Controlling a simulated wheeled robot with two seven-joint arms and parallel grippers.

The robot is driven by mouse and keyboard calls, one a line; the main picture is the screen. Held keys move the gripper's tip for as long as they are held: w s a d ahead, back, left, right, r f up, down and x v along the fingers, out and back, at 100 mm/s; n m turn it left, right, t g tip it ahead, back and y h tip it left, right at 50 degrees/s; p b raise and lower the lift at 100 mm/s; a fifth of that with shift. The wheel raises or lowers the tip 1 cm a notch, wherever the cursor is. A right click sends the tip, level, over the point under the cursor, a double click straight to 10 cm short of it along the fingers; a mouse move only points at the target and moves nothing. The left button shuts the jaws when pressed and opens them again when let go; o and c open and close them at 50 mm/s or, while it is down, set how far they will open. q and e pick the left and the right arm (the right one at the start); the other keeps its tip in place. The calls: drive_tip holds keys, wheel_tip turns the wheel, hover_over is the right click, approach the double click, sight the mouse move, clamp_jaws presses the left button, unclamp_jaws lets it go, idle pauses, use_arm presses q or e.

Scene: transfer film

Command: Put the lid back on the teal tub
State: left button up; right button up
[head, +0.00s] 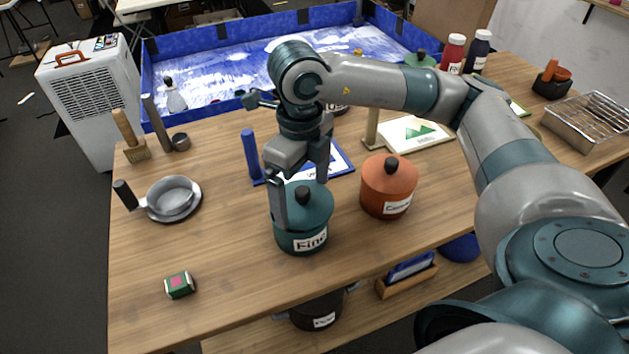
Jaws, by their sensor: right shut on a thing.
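The teal tub (300,238) stands upright near the front middle of the table, with a white label reading "Fine". Its teal lid (318,197) with a black knob is at the tub's top; I cannot tell whether it is fully seated. My right gripper (300,198) reaches down from above, with one finger at the lid's left side and the other behind it. It is shut on the lid, as far as I can tell; the far fingertip is partly hidden. My left gripper is not in view.
An orange lidded tub (388,188) stands close to the right of the teal one. A blue-edged board (340,160) lies behind. A metal pan (172,199) and a small green box (180,285) are to the left. The table's front left is mostly clear.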

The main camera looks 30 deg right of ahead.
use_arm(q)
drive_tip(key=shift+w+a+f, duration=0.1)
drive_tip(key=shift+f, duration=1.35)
use_arm(e)
drive_tip(key=shift+f, duration=1.3)
drive_tip(key=o, duration=0.7)
drive_tip(key=shift+w+a+r+p, duration=0.1)
drive_tip(key=shift+a+r+p, duration=0.4)
drive_tip(key=shift+r, duration=0.75)
drive_tip(key=shift+w+a+r+p, duration=0.1)
drive_tip(key=shift+a+r+p, duration=0.15)
drive_tip(key=shift+r+p, duration=0.75)
drive_tip(key=shift+w+a+r+p, duration=0.1)
drive_tip(key=shift+a+r+p, duration=0.25)
drive_tip(key=shift+r, duration=1.2)
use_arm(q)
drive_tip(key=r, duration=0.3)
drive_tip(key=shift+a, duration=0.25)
use_arm(e)
drive_tip(key=shift+a+r, duration=0.1)
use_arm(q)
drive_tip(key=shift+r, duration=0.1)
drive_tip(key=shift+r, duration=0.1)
use_arm(e)
drive_tip(key=shift+r, duration=0.1)
clamp_jaws()
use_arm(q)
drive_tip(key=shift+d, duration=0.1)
